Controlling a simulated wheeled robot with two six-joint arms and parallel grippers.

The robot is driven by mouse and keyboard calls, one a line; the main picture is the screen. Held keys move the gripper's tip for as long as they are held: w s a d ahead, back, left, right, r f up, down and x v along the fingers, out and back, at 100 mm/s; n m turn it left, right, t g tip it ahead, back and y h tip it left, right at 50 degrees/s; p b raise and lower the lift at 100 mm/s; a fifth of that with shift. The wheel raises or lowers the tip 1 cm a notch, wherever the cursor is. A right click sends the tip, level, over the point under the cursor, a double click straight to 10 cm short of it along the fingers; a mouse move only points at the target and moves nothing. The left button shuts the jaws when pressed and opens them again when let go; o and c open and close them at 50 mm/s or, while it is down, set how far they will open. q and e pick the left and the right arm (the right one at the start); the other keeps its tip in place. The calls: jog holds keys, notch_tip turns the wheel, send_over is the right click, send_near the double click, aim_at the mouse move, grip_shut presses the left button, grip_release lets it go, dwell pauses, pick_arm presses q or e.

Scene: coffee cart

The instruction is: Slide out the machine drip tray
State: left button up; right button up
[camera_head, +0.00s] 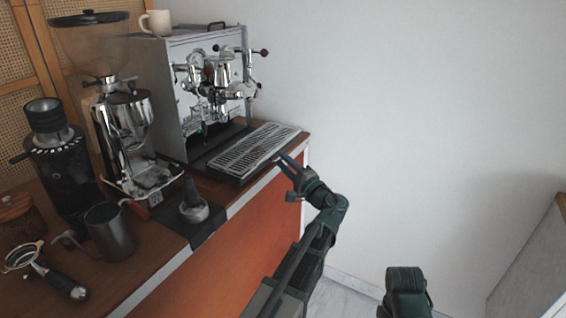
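The drip tray (252,152) is a flat, slatted metal grille in a dark frame. It lies on the counter at the front of the espresso machine (190,80) and sticks out in front of it. My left gripper (283,161) is by the tray's front edge, above the counter's edge. Its two dark fingers are slightly apart and nothing shows between them. I cannot tell whether a fingertip touches the tray. My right gripper is not in view; only a part of my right arm shows at the bottom.
A tamper (193,205) stands on a dark mat left of the tray. A cup (158,22) sits on the machine. The floor right of the cart is clear.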

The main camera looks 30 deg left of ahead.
pick_arm(q)
jog(key=b+v, duration=0.2)
jog(key=v, duration=1.1)
jog(key=shift+s+d+f, duration=0.15)
jog(key=shift+s+d, duration=0.05)
jog(key=shift+d, duration=0.15)
